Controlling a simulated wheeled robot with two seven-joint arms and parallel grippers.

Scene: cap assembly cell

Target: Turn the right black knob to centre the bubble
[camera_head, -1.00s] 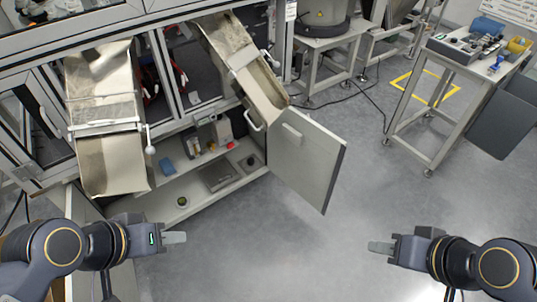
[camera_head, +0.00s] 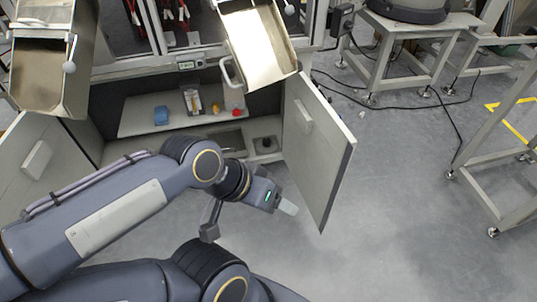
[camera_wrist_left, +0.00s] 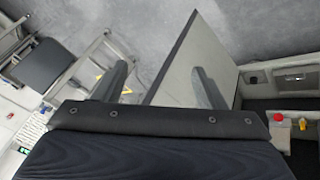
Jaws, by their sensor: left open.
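A black knob (camera_head: 266,144) on a square base sits at the right end of the cabinet's lower shelf. It also shows small in the left wrist view (camera_wrist_left: 253,79). My right gripper is out of view.
The open right cabinet door (camera_head: 318,155) stands close to my left gripper. The left door (camera_head: 45,165) is open too. The upper shelf holds a blue box (camera_head: 161,115) and a red button (camera_head: 237,112). Metal chutes (camera_head: 258,40) hang above.

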